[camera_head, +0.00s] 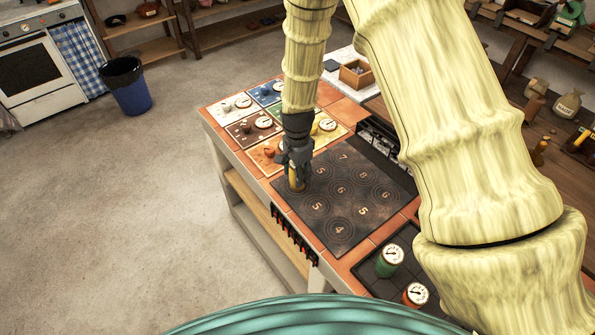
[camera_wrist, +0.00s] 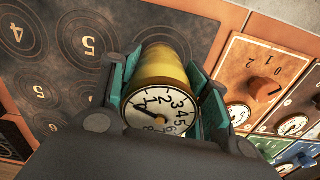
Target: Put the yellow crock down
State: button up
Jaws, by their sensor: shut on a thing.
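My gripper (camera_head: 297,162) is shut on the yellow crock (camera_head: 297,184). In the head view the crock hangs below my gripper, over the left edge of the dark hob plate (camera_head: 345,235). The wrist view shows the yellow crock (camera_wrist: 163,68) between the two teal finger pads, its dial lid (camera_wrist: 160,110) facing the camera. The plate has several ringed spots with numbers such as 4, 5, 6, 7 and 8. I cannot tell whether the crock's base touches the plate.
Coloured tiles with dials and knobs (camera_head: 237,105) lie beyond the plate. A green crock (camera_head: 390,261) and an orange crock (camera_head: 416,296) stand on a dark tray (camera_head: 371,271) at the near right. My arm hides part of the counter's right side.

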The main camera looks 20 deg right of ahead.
jog(key=o, duration=1.4)
jog(key=shift+r, duration=0.25)
jog(key=shift+r+b, duration=1.7)
jog(key=shift+r, duration=4.2)
